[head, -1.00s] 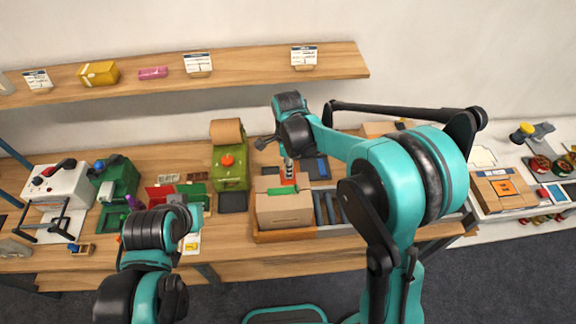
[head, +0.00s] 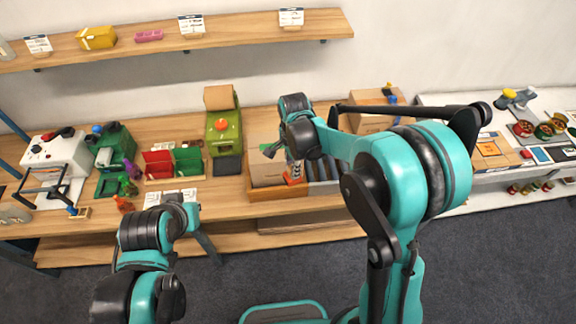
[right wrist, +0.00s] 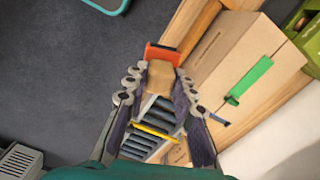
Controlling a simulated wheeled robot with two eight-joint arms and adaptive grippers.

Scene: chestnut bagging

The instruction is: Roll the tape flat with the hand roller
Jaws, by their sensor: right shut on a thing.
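My right gripper (right wrist: 160,95) is shut on the hand roller's tan handle (right wrist: 160,78). The roller's orange-red head (right wrist: 163,53) points away from the fingers. In the head view the orange roller (head: 293,176) is at the right side of the cardboard box (head: 267,170). In the right wrist view the box (right wrist: 225,60) is to the right of the roller, with a green tape strip (right wrist: 250,80) on it. Whether roller and box touch is unclear. My left gripper (head: 182,202) is low in front of the bench; its fingers are not clear.
The box stands on a wood-framed conveyor with grey rollers (head: 322,170). A green dispenser (head: 222,140) and red and green bins (head: 173,163) are to the left. Another carton (head: 372,117) stands behind to the right. Grey floor is open in front.

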